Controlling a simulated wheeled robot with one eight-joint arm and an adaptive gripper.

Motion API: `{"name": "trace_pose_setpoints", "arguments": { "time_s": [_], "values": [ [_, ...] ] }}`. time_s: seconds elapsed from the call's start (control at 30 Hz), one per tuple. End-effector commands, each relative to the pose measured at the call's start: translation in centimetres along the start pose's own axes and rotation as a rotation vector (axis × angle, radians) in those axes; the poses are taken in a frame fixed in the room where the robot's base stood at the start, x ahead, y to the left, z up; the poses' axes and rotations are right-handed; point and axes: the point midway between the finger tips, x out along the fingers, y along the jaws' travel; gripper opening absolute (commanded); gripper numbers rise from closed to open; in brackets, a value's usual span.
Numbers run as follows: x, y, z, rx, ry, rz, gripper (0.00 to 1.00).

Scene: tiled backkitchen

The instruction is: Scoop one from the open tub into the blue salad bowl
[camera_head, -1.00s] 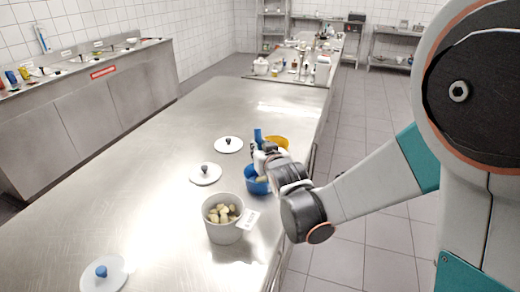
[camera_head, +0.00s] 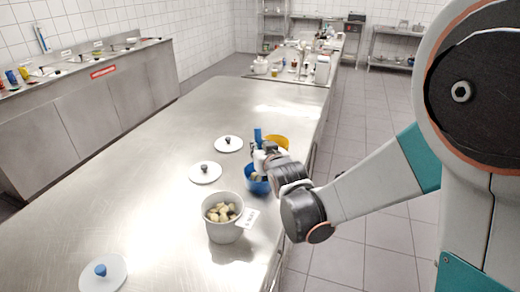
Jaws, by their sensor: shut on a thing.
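The open tub (camera_head: 224,232) is a grey-white pot with a tag on its right rim, standing near the table's right edge. It holds several pale yellowish chunks (camera_head: 222,212). The blue salad bowl (camera_head: 258,188) stands behind and to the right of the tub, partly hidden by my gripper. My gripper (camera_head: 261,153) is over the blue bowl, shut on a tool with an upright blue handle (camera_head: 258,135). The tool's lower end is hidden, and I cannot tell whether it carries anything.
A yellow bowl (camera_head: 279,142) stands just behind my gripper. White lids with dark knobs lie to the left (camera_head: 228,144) (camera_head: 205,173). A lid with a blue knob (camera_head: 103,273) lies at the front left. The steel table's (camera_head: 130,190) left part is clear.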

Motion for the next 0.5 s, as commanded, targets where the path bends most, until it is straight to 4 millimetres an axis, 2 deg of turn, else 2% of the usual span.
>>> {"name": "trace_pose_setpoints", "arguments": {
  "time_s": [0.33,0.5],
  "values": [
    [-0.1,0.0,0.1,0.0,-0.004,0.0,0.0],
    [-0.3,0.0,-0.9,0.0,-0.003,0.0,0.0]
  ]
}}
